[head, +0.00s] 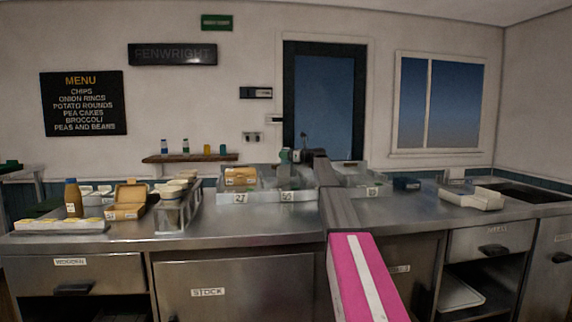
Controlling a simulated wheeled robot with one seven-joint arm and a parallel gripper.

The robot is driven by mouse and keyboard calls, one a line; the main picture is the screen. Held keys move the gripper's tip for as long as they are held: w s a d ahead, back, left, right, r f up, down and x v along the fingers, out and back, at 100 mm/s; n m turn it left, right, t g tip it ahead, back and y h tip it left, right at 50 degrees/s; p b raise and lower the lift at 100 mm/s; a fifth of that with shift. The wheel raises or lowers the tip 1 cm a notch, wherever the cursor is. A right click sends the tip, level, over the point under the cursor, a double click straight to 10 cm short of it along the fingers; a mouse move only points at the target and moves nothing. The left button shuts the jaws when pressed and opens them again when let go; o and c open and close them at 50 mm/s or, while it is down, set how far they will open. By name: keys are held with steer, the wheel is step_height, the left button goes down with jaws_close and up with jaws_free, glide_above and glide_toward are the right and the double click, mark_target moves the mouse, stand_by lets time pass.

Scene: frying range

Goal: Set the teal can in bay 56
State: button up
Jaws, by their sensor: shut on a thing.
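My gripper (297,156) is at the far end of my arm, over the back of the counter and above the middle bay. It is shut on a small teal can (285,155), which appears upright; the fingers are small and partly hidden. Below it is a grey bay (288,196) with a number label that is too small to read surely, perhaps 56. Greenish items show inside that bay. To its left is a bay marked 27 (240,198) holding yellow-brown packets. Another labelled bay (372,191) is right of my arm, its number unclear.
A dark blue box (406,184) and a white tray (472,198) are right. The front counter is clear.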

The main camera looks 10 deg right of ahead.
mark_target(287, 162)
steer(key=shift+f, duration=1.95)
steer(key=o, duration=0.8)
steer(key=shift+f, duration=0.15)
steer(key=shift+s+d, duration=0.15)
steer(key=v, duration=1.1)
steer(key=shift+s+d, duration=0.15)
steer(key=shift+d, duration=0.1)
